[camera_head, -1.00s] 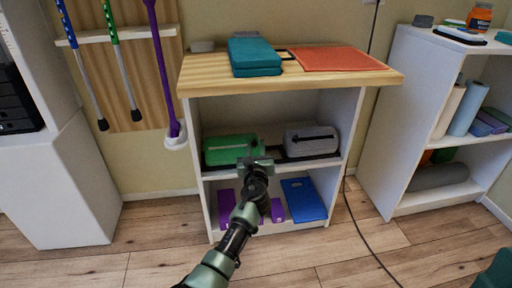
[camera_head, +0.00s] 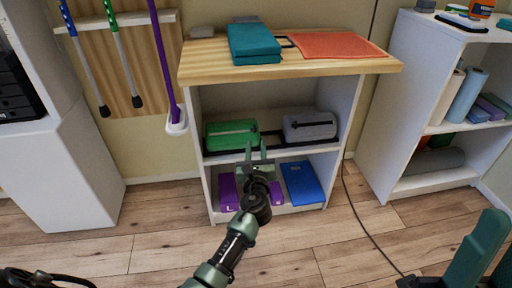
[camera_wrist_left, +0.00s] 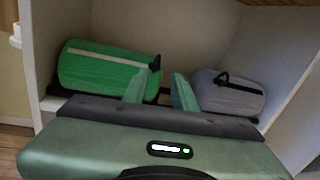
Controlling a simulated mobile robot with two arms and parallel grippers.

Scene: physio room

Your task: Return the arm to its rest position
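My left arm reaches in from the bottom of the head view. Its gripper (camera_head: 256,150) is in front of the shelf unit (camera_head: 212,164), its two green fingers pointing up with a gap between them. In the left wrist view the fingers (camera_wrist_left: 160,92) stand apart with nothing between them. Behind them, a green zipped bag (camera_head: 231,134) and a grey zipped bag (camera_head: 309,126) rest on the middle shelf. They also show in the wrist view. At the bottom right corner, green finger-like parts (camera_head: 478,252) appear to be my right gripper, cut off by the frame edge.
The wooden top holds teal blocks (camera_head: 254,44) and an orange mat (camera_head: 338,46). Purple blocks and a blue block (camera_head: 301,183) lie on the lower shelf. A second white shelf (camera_head: 432,178) stands right. A dark cable (camera_head: 366,233) crosses the otherwise open floor.

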